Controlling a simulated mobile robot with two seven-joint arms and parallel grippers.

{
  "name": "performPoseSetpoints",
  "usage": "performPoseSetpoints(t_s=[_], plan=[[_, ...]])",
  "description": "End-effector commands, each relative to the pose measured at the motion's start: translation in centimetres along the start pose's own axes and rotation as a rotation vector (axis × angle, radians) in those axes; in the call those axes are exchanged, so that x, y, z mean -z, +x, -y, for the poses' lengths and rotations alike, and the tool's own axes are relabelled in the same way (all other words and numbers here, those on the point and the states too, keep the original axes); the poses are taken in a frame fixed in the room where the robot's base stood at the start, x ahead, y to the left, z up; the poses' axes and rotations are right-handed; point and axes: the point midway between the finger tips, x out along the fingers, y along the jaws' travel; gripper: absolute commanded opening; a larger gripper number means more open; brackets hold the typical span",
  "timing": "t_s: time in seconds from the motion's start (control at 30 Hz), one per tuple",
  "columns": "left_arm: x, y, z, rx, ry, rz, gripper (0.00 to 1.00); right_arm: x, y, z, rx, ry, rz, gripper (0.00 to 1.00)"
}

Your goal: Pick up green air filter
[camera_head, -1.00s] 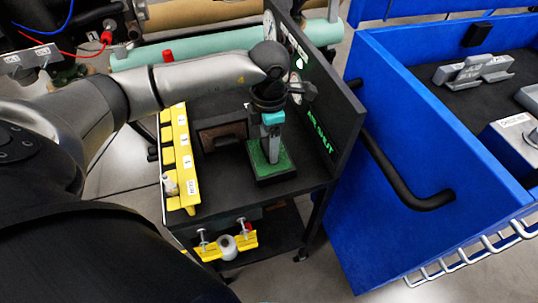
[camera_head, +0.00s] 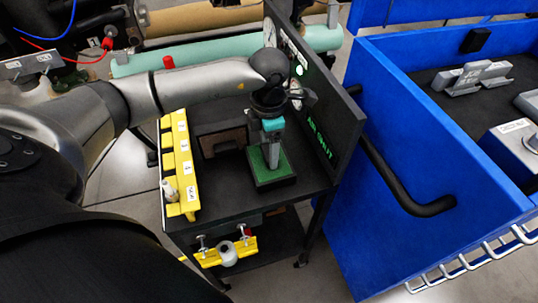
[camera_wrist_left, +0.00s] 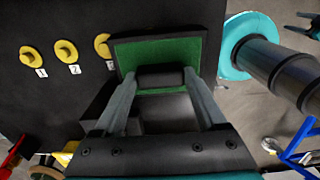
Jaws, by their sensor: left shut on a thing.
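The green air filter (camera_head: 258,160) is a square with a green face in a black frame, at the middle of the small black cart. My left gripper (camera_head: 273,152) points down onto it from above. In the left wrist view the filter (camera_wrist_left: 195,52) lies beyond the fingertips, and my left gripper (camera_wrist_left: 160,76) is shut on a dark rounded handle at the filter's face. I cannot tell whether the filter touches the cart top. My right gripper is not in view.
The cart's dark upright panel (camera_head: 340,125) stands close on the right of the filter. A yellow numbered strip (camera_head: 182,160) runs along the left edge. A brown box (camera_head: 222,138) sits behind left. A blue bin (camera_head: 400,150) stands further right.

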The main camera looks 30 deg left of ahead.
Motion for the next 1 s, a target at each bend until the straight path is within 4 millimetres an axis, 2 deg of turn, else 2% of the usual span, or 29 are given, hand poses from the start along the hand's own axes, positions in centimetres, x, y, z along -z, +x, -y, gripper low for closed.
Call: performPoseSetpoints(t_s=[0.17, 0.37, 1.0], plan=[[0.0, -0.7, 0.0, -0.001, 0.0, 0.001, 0.0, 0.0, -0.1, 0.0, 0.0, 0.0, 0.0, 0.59], [-0.1, -3.3, -0.1, -0.003, -0.001, 0.003, 0.0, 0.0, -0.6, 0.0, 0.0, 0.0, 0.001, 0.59], [-0.1, -17.0, -0.1, -0.003, 0.0, 0.004, 0.0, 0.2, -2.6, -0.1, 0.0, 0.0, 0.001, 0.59]])
